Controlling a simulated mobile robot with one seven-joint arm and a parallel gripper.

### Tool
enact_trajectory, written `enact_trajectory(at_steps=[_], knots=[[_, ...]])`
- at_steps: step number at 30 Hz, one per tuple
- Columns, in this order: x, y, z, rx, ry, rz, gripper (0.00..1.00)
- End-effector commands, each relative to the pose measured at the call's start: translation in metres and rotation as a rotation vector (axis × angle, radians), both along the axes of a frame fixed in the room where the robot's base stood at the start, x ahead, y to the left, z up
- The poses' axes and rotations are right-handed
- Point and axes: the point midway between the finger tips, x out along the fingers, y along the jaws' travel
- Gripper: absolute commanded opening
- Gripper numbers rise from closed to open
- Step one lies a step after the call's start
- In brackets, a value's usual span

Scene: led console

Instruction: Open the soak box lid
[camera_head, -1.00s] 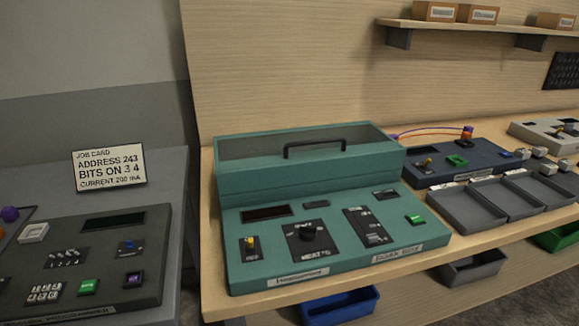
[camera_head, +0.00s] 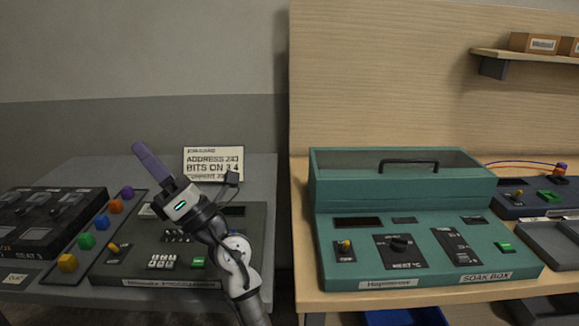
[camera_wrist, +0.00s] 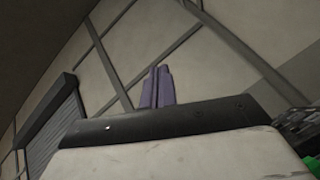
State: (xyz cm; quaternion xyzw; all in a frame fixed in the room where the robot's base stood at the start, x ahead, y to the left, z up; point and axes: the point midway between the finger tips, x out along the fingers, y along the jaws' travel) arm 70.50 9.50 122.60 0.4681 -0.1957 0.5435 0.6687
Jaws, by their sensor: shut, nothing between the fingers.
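The soak box (camera_head: 375,276) is a teal console on the wooden bench in the head view, right of centre. Its lid (camera_head: 345,164), with a dark window and a black bar handle (camera_head: 420,161), lies closed across the raised back part. My gripper (camera_head: 138,148) is at the left of the head view, over the grey bench, well apart from the soak box. Its purple fingers are shut and empty, pointing up and left. In the wrist view the finger tips (camera_wrist: 158,74) show together against a wall and ceiling; the soak box is not seen there.
Below my arm is the programmer console (camera_head: 135,268), with coloured knobs left of it and a job card (camera_head: 214,162) behind. A dark blue console (camera_head: 528,207) and grey trays (camera_head: 550,238) stand right of the soak box. The space above the lid is clear.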

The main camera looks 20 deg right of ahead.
Motion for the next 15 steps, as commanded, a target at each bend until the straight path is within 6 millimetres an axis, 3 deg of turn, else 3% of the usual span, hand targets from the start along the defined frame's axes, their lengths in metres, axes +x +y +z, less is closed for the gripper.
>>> enact_trajectory(at_steps=[1,3,8,11,12,15], knots=[[0.02,-0.035,-0.01,-0.056,-0.001,-0.141,0.0],[0.044,-0.08,-0.026,-0.143,0.001,-0.325,0.0],[0.079,-0.203,-0.067,-0.358,0.049,-0.734,0.0],[0.083,-0.289,-0.095,-0.5,0.112,-0.975,0.0],[0.081,-0.325,-0.107,-0.56,0.144,-1.065,0.0],[0.065,-0.406,-0.135,-0.691,0.23,-1.259,0.0]])
